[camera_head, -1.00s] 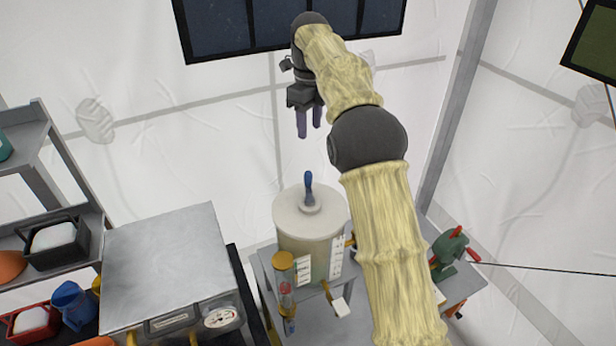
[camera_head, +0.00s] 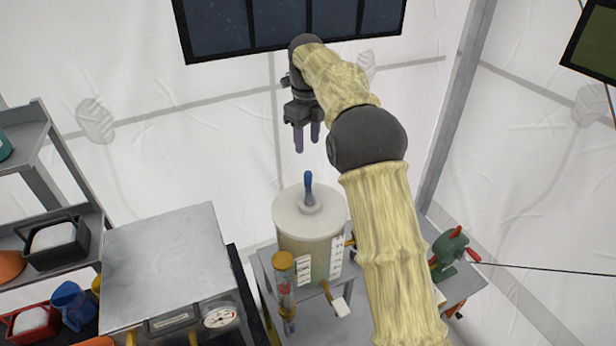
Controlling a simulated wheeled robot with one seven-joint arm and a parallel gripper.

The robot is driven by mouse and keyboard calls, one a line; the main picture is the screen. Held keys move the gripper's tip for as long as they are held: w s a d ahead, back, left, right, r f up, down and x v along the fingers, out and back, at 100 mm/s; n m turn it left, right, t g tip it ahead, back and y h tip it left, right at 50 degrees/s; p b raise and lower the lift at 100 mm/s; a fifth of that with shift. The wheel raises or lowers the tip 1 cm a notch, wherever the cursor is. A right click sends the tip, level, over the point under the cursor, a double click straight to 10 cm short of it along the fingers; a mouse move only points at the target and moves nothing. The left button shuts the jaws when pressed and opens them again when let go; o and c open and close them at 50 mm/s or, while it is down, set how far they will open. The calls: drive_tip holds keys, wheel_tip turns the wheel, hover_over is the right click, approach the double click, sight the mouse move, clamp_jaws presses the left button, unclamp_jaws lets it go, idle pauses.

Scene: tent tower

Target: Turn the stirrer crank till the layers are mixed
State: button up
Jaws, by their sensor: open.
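The stirrer is a pale, translucent drum (camera_head: 311,226) with a light lid, standing on a grey table. Its crank shows as a blue upright handle (camera_head: 308,186) on a round boss on top of the lid. My gripper (camera_head: 307,146) hangs above the handle, fingers pointing down, apart from it. The two purple fingers are open with nothing between them. The layers inside the drum are too faint to tell apart.
A thin gauge tube with an orange cap (camera_head: 283,262) stands before the drum. A green clamp-like tool with red handles (camera_head: 451,253) is at the right. A grey metal box with a dial (camera_head: 160,262) and shelves with bins (camera_head: 55,243) are at the left.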

sight(307, 172)
wheel_tip(307, 172, down, 13)
drive_tip(key=p, duration=0.4)
drive_tip(key=shift+r, duration=0.15)
clamp_jaws()
